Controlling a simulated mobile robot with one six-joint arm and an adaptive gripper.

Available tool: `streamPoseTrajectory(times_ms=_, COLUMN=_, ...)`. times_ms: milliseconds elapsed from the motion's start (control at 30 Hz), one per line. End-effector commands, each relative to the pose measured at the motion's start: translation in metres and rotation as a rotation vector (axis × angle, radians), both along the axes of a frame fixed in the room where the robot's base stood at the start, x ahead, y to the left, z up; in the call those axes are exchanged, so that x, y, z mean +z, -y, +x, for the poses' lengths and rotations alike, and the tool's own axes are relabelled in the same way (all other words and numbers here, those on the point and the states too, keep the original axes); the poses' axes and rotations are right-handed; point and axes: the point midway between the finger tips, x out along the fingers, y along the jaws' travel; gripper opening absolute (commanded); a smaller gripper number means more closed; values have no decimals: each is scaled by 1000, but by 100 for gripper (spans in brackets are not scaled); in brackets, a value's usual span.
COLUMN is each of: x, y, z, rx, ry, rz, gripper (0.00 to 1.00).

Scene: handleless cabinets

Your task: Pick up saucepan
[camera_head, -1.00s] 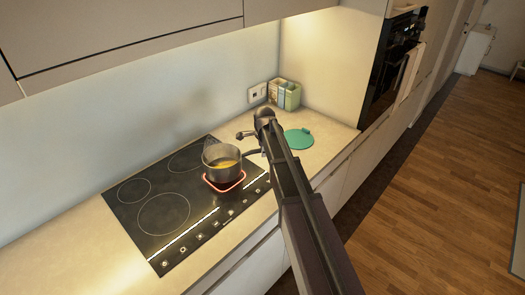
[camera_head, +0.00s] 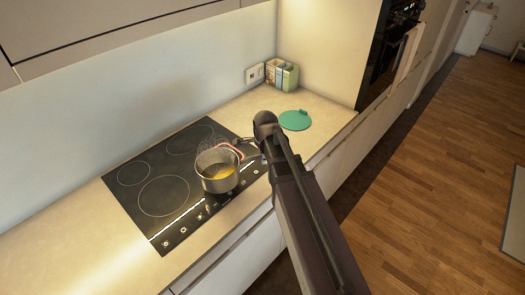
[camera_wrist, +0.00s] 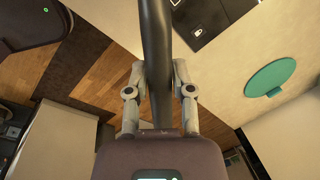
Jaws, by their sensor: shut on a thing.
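The saucepan (camera_head: 218,170) is a small metal pan with yellow contents and rising steam. In the head view it is upright at the front right of the black cooktop and seems to be held above it. Its dark handle (camera_wrist: 156,60) runs between the fingers of my gripper (camera_wrist: 158,78) in the wrist view. My gripper is shut on this handle. In the head view my arm hides most of the gripper. The glowing red cooking zone (camera_head: 229,148) shows partly behind the pan.
The black cooktop (camera_head: 160,195) is set in a beige counter. A round teal mat (camera_head: 295,120) lies on the counter to the right. Several small boxes (camera_head: 282,74) stand in the corner by a wall socket (camera_head: 254,73). A tall oven cabinet (camera_head: 385,60) stands at the right.

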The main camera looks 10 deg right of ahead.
Motion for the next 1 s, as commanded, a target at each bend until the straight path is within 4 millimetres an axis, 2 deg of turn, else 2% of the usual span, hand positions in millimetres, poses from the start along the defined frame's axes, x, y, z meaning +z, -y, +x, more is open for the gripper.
streamPoseTrajectory(times_ms=767, x=1, y=-1, z=-4, rx=-1, ry=0, rz=1, gripper=0)
streamPoseTrajectory(times_ms=1000, x=10, y=-1, z=-4, rx=-1, ry=0, rz=1, gripper=0)
